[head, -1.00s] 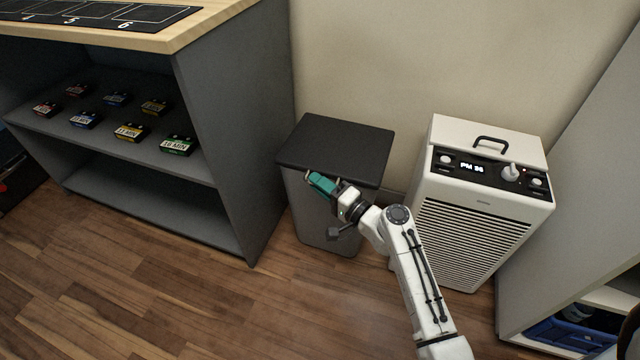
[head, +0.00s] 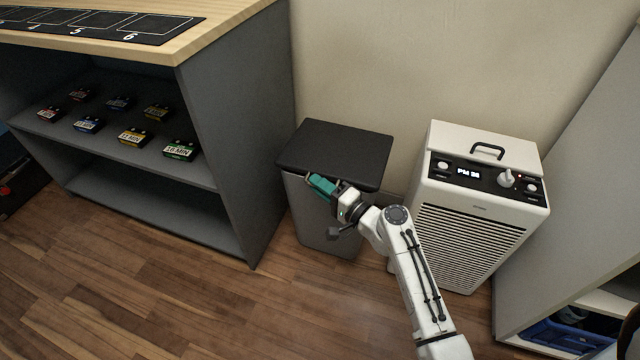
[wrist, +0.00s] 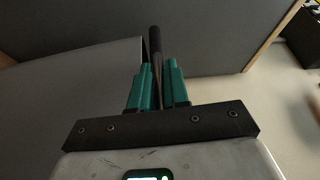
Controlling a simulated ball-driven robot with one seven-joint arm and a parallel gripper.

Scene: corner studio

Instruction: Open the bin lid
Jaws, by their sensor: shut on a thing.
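The bin (head: 312,225) is a grey box on the floor between a shelf unit and a white appliance. Its dark flat lid (head: 338,150) lies over the top and looks closed. My gripper (head: 312,180), with teal fingers, is at the lid's front edge near the left corner. In the wrist view my gripper (wrist: 158,82) has its fingers shut on a thin dark edge, which looks like the lid's rim (wrist: 154,42). The bin's grey side (wrist: 70,95) fills the left of that view. The fingers hide part of the gripped edge.
A grey shelf unit (head: 235,150) with several small labelled boxes stands close on the left. A white appliance (head: 470,235) with a handle and display stands close on the right. The wall (head: 370,60) is behind the bin. Wood floor (head: 180,310) is clear in front.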

